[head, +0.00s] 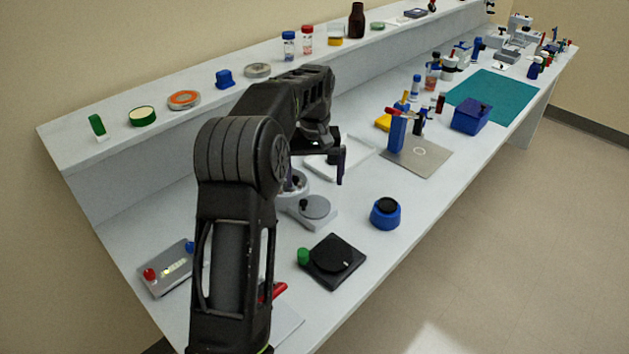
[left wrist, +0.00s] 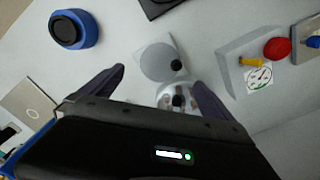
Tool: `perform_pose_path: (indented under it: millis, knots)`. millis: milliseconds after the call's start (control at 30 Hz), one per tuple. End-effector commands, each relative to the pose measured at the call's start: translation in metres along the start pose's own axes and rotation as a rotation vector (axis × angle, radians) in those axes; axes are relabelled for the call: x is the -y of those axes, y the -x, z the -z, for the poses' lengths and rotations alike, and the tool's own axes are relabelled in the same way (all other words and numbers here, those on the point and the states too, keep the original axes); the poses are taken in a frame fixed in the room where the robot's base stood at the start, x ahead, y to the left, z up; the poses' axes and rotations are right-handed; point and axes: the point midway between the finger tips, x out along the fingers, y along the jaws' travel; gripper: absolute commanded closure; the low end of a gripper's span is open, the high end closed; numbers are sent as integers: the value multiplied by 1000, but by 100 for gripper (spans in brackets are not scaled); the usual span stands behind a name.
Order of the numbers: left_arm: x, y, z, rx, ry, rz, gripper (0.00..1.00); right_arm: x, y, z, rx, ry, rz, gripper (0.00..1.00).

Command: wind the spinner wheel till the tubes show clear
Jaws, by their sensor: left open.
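The spinner is a small grey device with a flat round wheel (head: 315,207) that carries a black knob. Beside the wheel is a round bowl (head: 295,185), partly hidden by my arm in the head view. In the left wrist view the wheel (left wrist: 160,62) lies just beyond my fingertips, its black knob at its edge. The bowl (left wrist: 170,90) shows between my fingers, with small tubes around a dark hub; its lower part is hidden by my gripper. I cannot tell how the tubes' contents look. My left gripper (left wrist: 157,78) is open and empty above the spinner. My right gripper is not in view.
A black plate with a green knob (head: 333,261) and a blue round pot (head: 385,214) stand in front. A box with a gauge (left wrist: 248,62) stands at the right in the wrist view. A metal plate (head: 420,160) and blue rack (head: 396,132) are farther right. A raised shelf (head: 115,160) runs behind.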

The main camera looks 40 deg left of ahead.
Motion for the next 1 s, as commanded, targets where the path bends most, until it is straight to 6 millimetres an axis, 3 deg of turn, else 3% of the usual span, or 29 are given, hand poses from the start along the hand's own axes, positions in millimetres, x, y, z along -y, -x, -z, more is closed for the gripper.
perform_pose_path:
  millis: [167,333,467,600,800,1000]
  knots:
    - [-1,-2,0,0,-2,0,1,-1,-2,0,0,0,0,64]
    - [-9,-18,2,-15,4,1,1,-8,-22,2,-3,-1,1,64]
    - [-11,-15,6,-24,234,-2,1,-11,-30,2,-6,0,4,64]
    - [-12,-10,8,-22,570,-6,1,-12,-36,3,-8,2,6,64]
    - [-8,0,6,-8,1009,-5,1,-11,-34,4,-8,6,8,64]
    - [-8,0,4,1,1177,1,1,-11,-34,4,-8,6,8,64]
